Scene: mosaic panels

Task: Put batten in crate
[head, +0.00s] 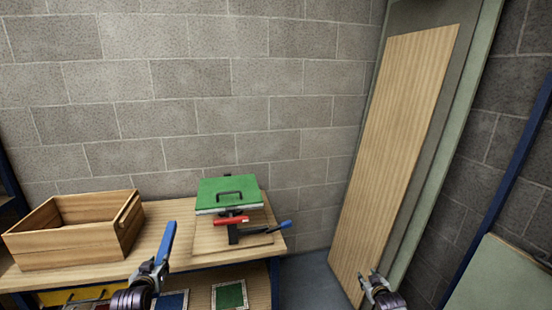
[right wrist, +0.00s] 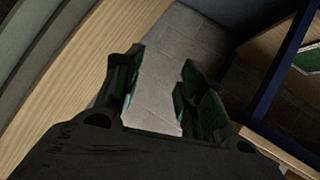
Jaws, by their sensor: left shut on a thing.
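A narrow blue strip, which I take to be the batten (head: 168,241), stands tilted upward in my left gripper (head: 154,266). This gripper is shut on its lower end, in front of the bench and to the right of the crate. The crate (head: 62,247) is an open wooden box at the left of the bench top; its floor is mostly hidden. My right gripper (head: 374,278) is at the lower right, in front of the tall wooden panel. In the right wrist view its fingers (right wrist: 157,90) are apart with nothing between them.
A wooden bench (head: 190,262) stands against the block wall. On it lie a green lidded stack (head: 228,190), a red tool (head: 232,220) and a blue-handled tool (head: 262,231). Panels (head: 230,296) show on a lower shelf. A tall wooden panel (head: 395,150) leans at the right.

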